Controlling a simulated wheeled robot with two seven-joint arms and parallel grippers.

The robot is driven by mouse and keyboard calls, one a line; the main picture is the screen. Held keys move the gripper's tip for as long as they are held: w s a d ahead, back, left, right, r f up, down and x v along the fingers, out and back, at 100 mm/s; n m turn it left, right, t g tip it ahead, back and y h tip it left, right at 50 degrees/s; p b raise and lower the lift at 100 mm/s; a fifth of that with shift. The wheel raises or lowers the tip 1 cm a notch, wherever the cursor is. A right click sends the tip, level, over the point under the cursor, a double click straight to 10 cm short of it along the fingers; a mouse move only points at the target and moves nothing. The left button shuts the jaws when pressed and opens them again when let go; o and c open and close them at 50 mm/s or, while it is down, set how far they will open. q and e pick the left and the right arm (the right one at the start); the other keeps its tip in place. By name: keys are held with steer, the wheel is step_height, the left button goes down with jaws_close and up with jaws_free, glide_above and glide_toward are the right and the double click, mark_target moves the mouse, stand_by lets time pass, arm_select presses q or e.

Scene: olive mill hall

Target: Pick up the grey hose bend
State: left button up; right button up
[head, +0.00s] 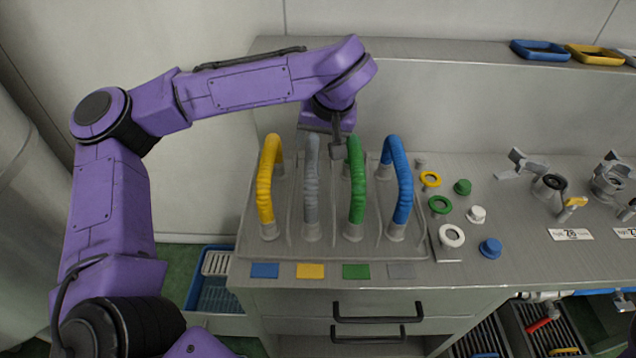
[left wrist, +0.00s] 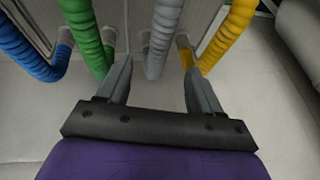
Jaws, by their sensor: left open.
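The grey hose bend (head: 311,195) is a ribbed arch, standing upright on the bench rack between the yellow hose bend (head: 266,190) and the green hose bend (head: 356,190). The blue hose bend (head: 403,185) stands right of the green one. My left gripper (head: 326,145) is open near the top of the grey bend, with one finger showing between the grey and green bends. In the left wrist view, the grey bend (left wrist: 160,40) appears between the open fingers of my left gripper (left wrist: 158,63); I see no contact. My right gripper is not in view.
Colour plates, including a blue one (head: 265,270), lie in front of the rack. Rings and caps, such as a white ring (head: 451,235), lie to its right. Metal fittings stand farther right. A blue crate (head: 212,290) is on the floor at left.

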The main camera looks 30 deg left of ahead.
mark_target(313, 156)
arm_select(q)
steer(key=x, duration=0.6)
steer(key=shift+w+d, duration=0.1)
steer(key=shift+w, duration=0.2)
steer(key=x, duration=0.2)
steer(key=p+x, duration=0.1)
steer(key=x, duration=0.1)
steer(key=shift+s+f, duration=0.15)
steer(key=shift+s, duration=0.25)
steer(key=shift+w+a+f, duration=0.2)
steer(key=shift+a+f, duration=0.05)
steer(key=shift+f, duration=0.15)
steer(key=shift+r, duration=0.1)
jaws_close()
